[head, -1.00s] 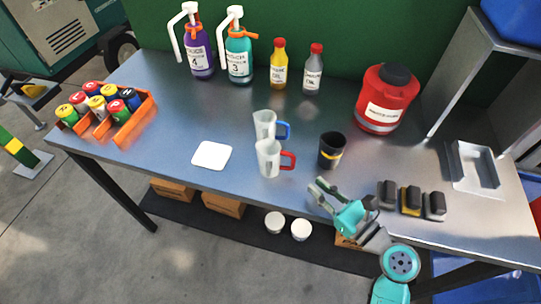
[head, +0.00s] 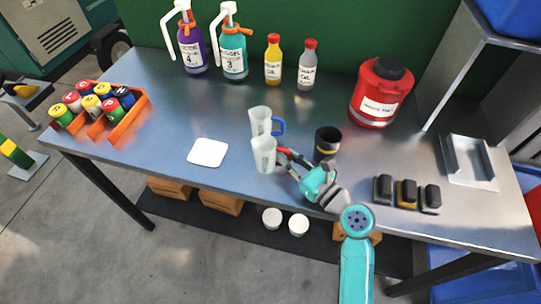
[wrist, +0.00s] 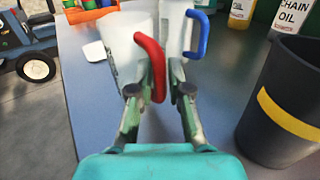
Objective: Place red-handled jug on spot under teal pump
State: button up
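The red-handled jug (head: 263,155) is a translucent cup standing upright on the bench. Its red handle (wrist: 152,66) lies between the two fingers of my gripper (wrist: 158,78) in the wrist view. The fingers look apart, with gaps beside the handle. In the head view my gripper (head: 284,161) reaches the handle from the right and covers part of it. The teal pump bottle (head: 234,55), labelled 3, stands at the back left with its white pump head (head: 228,9) and an orange nozzle. I cannot make out a marked spot under it.
A blue-handled jug (head: 261,121) stands just behind the red-handled one. A black cup (head: 326,145) with a yellow band is close right of my gripper. A white square (head: 208,153) lies to the left. A purple pump bottle (head: 191,50) stands beside the teal one. Bench space before them is clear.

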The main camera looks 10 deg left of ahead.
aim_at(291, 151)
grip_shut()
jog(key=shift+r, duration=0.15)
jog(key=shift+r, duration=0.6)
notch_tip(291, 151, up, 2)
jog(key=shift+r, duration=0.15)
jog(key=v, duration=1.8)
